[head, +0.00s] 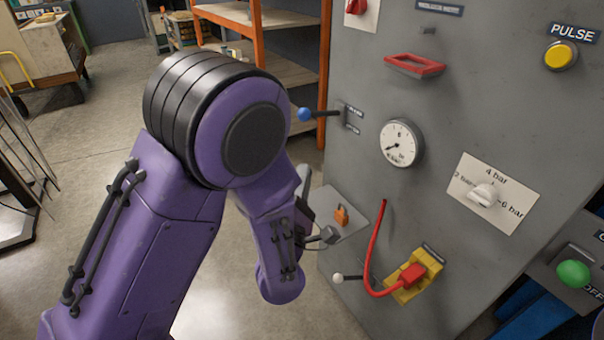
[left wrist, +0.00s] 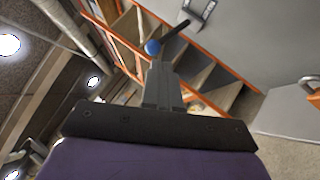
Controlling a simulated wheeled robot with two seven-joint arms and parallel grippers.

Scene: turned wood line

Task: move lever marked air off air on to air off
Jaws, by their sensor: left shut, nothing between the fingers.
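A lever with a blue ball knob (head: 305,114) and a dark rod sticks out to the left from the grey panel. Two small dark label plates (head: 352,118) sit by its base, too small to read. In the left wrist view the blue knob (left wrist: 152,48) shows just beyond my fingertips. My left gripper (head: 304,176) is mostly hidden behind my purple forearm and points up, below the knob, with a gap between them. In the left wrist view the left gripper's fingers (left wrist: 159,68) are together and empty. My right gripper is not in view.
The panel (head: 375,175) also carries a gauge (head: 402,143), a red handle (head: 415,65), a white rotary knob (head: 483,195), a yellow button (head: 561,55) and a red cable (head: 378,240). A white-ball lever (head: 338,278) sits low. Orange shelving (head: 290,72) stands behind.

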